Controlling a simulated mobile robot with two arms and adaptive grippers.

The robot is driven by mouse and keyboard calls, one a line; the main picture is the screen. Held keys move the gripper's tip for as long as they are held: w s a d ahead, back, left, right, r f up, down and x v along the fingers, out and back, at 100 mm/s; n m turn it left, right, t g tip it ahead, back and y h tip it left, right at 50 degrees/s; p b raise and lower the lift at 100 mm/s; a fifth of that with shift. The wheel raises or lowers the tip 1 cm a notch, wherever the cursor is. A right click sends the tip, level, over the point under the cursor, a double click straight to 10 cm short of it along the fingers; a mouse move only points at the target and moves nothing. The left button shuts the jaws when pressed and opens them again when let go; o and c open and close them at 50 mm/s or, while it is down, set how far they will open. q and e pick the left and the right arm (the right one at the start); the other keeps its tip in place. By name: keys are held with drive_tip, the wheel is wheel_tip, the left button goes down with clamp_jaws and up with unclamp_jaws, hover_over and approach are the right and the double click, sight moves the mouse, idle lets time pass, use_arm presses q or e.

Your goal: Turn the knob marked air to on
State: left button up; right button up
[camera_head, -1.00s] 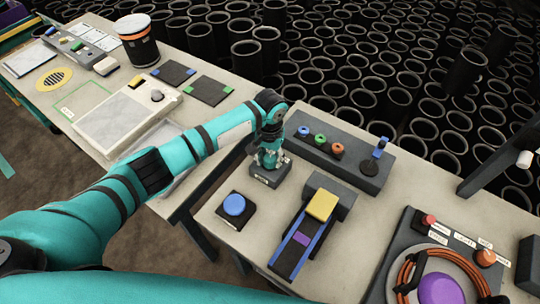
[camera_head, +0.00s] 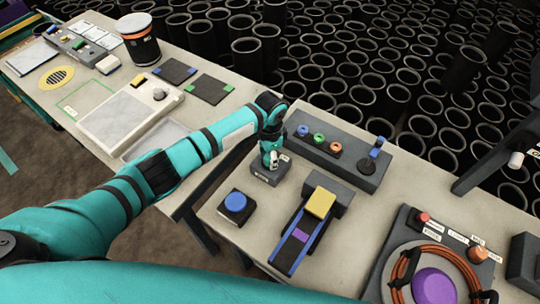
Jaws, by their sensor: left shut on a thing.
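A small dark box (camera_head: 266,176) with a small pale label stands near the left edge of the right-hand table. The label is too small to read for certain. My left gripper (camera_head: 271,161) points down at the top of this box and is shut on the knob there. The fingers hide most of the knob, so its exact setting cannot be told. My right gripper is not in view.
Behind the box is a grey panel (camera_head: 345,168) with coloured rings and a blue-topped lever (camera_head: 376,148). A blue button (camera_head: 236,202) and a ramp with a yellow block (camera_head: 320,202) stand in front. A gap separates the two tables.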

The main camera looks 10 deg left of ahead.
use_arm(q)
drive_tip(key=shift+w+m, duration=0.1)
drive_tip(key=shift+m, duration=0.3)
drive_tip(key=o, duration=1.1)
drive_tip(key=shift+o, duration=0.2)
drive_tip(key=shift+r, duration=0.1)
wheel_tip(320, 180, up, 12)
